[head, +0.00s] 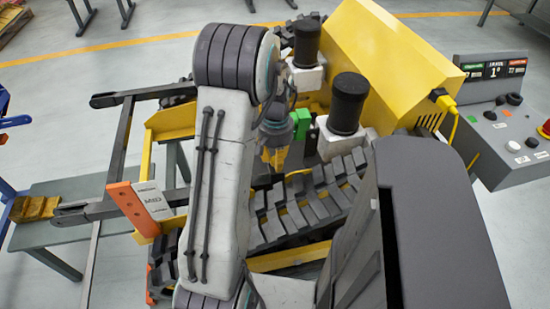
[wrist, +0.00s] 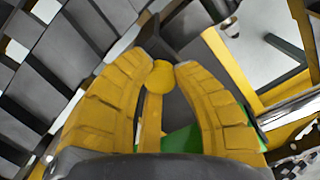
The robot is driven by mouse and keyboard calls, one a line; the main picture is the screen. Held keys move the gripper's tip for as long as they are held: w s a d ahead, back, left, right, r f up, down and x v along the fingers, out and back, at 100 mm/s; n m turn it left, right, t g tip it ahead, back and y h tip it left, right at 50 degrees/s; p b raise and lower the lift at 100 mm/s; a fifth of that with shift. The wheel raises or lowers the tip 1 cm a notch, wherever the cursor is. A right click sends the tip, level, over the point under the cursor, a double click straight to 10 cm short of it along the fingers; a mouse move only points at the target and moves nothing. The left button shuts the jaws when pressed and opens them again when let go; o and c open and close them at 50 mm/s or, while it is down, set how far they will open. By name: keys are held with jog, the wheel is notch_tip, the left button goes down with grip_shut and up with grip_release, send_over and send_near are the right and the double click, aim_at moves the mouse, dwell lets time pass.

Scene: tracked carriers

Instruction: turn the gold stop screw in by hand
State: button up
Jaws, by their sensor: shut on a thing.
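The gold stop screw (wrist: 161,78) shows in the wrist view as a round gold head between the tips of my two yellow fingers. My gripper (wrist: 164,70) is shut on it, with one finger at each side of the head. The lower part of the screw is hidden behind the head. In the head view my gripper (head: 275,160) points down beside the black tracks of a carrier. I cannot make out the screw in that view.
Black track links (head: 300,212) lie close below my gripper. A yellow housing (head: 390,60) and a black-capped cylinder (head: 347,103) stand to the right. A control box (head: 505,125) is at far right. A dark fork frame (head: 122,150) and bench (head: 75,205) are left.

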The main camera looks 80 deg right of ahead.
jog(key=m, duration=0.5)
jog(key=shift+m, duration=0.3)
jog(key=o, duration=1)
